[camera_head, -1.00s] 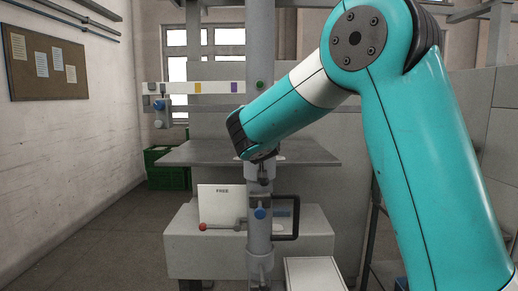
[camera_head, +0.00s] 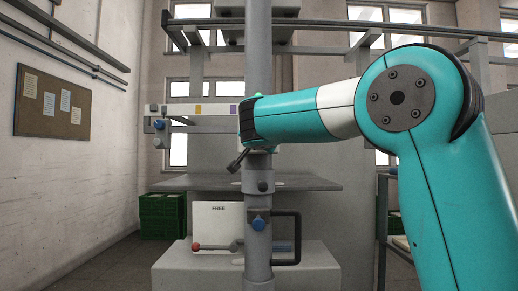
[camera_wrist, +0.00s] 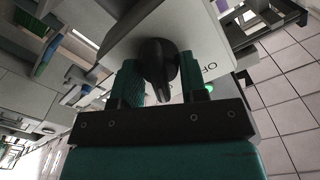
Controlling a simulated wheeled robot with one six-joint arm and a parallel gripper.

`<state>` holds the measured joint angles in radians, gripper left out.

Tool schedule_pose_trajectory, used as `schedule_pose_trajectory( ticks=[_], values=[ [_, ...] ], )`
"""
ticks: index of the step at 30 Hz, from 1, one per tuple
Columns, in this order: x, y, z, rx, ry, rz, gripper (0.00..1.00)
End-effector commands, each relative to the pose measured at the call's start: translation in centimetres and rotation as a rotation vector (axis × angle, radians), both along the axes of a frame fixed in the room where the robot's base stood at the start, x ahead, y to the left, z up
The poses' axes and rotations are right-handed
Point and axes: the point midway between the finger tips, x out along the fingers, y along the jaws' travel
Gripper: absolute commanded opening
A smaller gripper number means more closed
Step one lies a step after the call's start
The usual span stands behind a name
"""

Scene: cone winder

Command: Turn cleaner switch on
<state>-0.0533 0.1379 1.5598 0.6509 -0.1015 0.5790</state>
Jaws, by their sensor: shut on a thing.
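In the wrist view the cleaner switch (camera_wrist: 157,62) is a black rotary knob on a pale panel (camera_wrist: 200,42). Letters reading "OF", with the rest cut off or unclear, show on the panel just right of the knob. My gripper (camera_wrist: 158,78) has its two teal fingers on either side of the knob and is shut on it. The fingers hide part of the knob's sides. In the head view my teal arm reaches left across the machine, and the gripper and the switch are hidden behind the arm and the grey post (camera_head: 258,215).
A small green light (camera_wrist: 209,88) glows beside the right finger. In the head view a grey shelf (camera_head: 200,183), a white "FREE" card (camera_head: 218,222), a red-knobbed lever (camera_head: 196,246) and a black handle (camera_head: 298,238) surround the post. Green crates (camera_head: 162,216) stand at left; the floor there is clear.

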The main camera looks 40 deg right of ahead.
Motion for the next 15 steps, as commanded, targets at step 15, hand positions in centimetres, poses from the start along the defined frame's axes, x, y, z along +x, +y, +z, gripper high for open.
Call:
schedule_pose_trajectory(
  ticks=[15],
  values=[
    [-0.02,-0.06,0.01,0.032,-0.020,-0.002,0.16]
  ],
)
